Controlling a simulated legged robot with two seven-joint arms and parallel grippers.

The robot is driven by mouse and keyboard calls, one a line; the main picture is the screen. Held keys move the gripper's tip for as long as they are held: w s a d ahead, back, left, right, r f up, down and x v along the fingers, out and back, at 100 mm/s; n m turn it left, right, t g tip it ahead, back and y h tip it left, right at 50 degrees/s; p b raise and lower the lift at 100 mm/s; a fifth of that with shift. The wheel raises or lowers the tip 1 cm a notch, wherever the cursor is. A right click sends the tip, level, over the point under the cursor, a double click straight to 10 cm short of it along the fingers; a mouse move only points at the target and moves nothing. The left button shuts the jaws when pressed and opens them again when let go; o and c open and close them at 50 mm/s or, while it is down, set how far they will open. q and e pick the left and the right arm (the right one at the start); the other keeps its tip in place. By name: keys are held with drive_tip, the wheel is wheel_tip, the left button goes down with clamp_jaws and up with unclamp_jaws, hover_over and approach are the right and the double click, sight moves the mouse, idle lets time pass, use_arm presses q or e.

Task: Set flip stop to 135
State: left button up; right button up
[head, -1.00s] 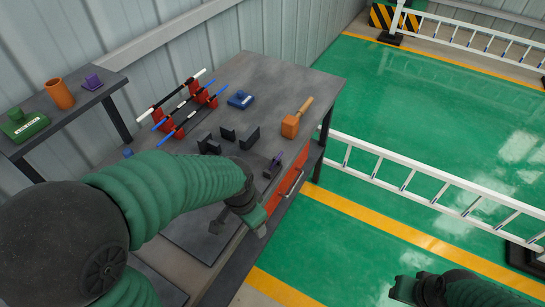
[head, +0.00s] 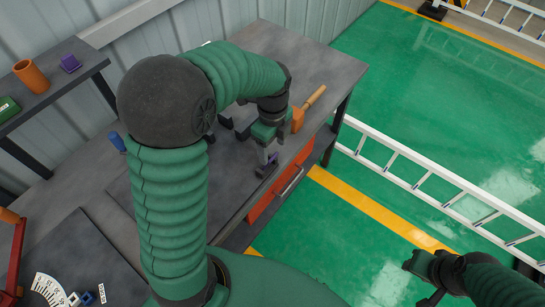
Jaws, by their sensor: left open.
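My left gripper (head: 267,154) is open at the front edge of the workbench, just above a small dark purple-grey fixture (head: 264,171). I cannot tell whether they touch. At the lower left, a white fan-shaped scale (head: 48,289) lies on a dark plate, with small blue and white blocks (head: 88,298) beside it. Its markings are too small to read. I cannot tell for sure which part is the flip stop. My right gripper (head: 420,268) hangs over the green floor at the lower right, away from the bench; its jaws are unclear.
A side shelf (head: 62,82) at the left holds an orange cup (head: 31,76) and a purple block (head: 70,63). My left arm hides much of the bench.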

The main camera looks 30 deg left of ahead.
sight(273, 156)
use_arm(q)
wheel_tip(273, 156, down, 5)
drive_tip(key=shift+w+f, duration=0.1)
drive_tip(key=shift+f, duration=0.15)
clamp_jaws()
idle(0.3)
